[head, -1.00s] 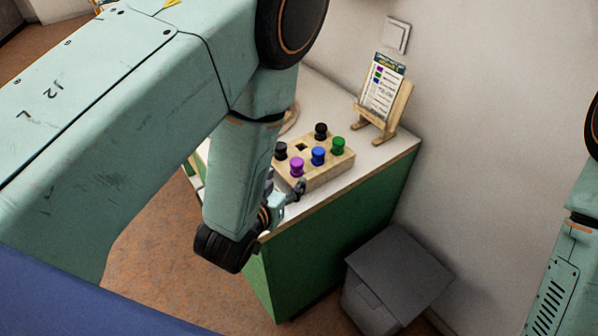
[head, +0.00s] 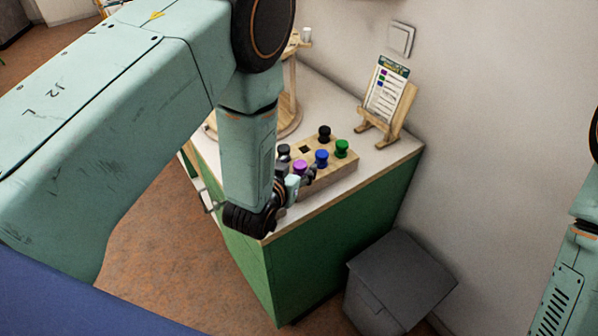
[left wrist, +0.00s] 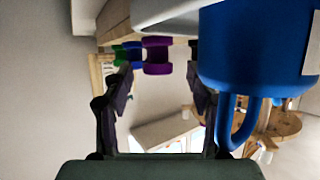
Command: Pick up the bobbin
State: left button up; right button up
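The bobbins stand upright in a wooden block (head: 335,183) on the cabinet top: a purple bobbin (head: 300,167), a blue bobbin (head: 321,158), a green bobbin (head: 341,148) and two black bobbins, one at the back (head: 324,134) and one at the left (head: 284,151). One hole in the block is empty. My left gripper (head: 308,174) is at the block's near side, close to the purple bobbin and partly covering it. In the left wrist view, the open fingers (left wrist: 158,84) have the purple bobbin (left wrist: 157,56) ahead between their tips, not gripped. My right gripper is out of view.
A blue mug (left wrist: 252,50) is close beside the right finger in the left wrist view. A card (head: 385,90) leans on a wooden easel (head: 391,125) at the back. A wooden stand (head: 291,122) is partly behind my arm. A grey bin (head: 402,270) stands beside the green cabinet (head: 335,232).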

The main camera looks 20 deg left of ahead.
pick_arm(q)
jog(key=shift+d, duration=0.25)
jog(key=c, duration=0.6)
jog(key=shift+a, duration=0.2)
grip_shut()
jog(key=shift+d, duration=0.1)
